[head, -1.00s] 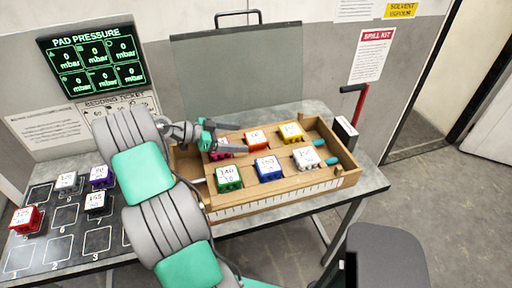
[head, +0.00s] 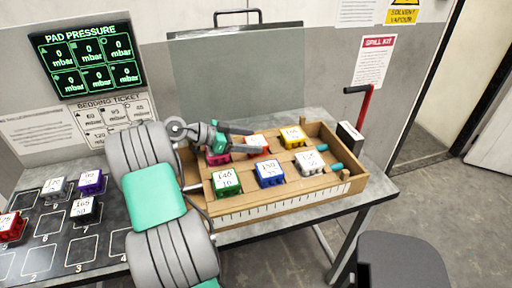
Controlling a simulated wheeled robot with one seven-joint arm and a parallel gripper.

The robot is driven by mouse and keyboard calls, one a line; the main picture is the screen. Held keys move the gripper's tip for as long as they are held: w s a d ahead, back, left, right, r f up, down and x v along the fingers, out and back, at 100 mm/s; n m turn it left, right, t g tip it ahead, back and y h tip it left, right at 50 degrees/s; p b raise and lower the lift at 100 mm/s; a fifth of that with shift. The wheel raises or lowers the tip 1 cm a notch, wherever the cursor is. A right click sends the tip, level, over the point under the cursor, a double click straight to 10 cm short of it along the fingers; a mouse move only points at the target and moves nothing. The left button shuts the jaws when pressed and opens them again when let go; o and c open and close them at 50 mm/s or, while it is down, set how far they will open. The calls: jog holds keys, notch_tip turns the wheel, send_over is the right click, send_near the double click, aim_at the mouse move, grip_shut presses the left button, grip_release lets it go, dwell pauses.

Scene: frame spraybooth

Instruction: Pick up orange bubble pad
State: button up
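The orange bubble pad (head: 264,141) is a small block with a white top. It sits in the back row of the wooden tray (head: 290,204), between a magenta pad (head: 217,159) and a yellow pad (head: 293,137). My gripper (head: 256,141) reaches in from the left, over the magenta pad. Its two dark fingers are apart, with their tips at the orange pad's left side. The fingers hide part of the orange pad. I cannot tell whether they touch it.
Green (head: 226,183), blue (head: 270,174) and white (head: 310,161) pads form the tray's front row. Purple (head: 91,182), red (head: 12,227) and other pads stand on the numbered mat (head: 46,257) at left. A clear panel (head: 238,75) stands behind the tray.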

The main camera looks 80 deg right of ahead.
jog(key=c, duration=1)
jog(key=shift+r, duration=0.1)
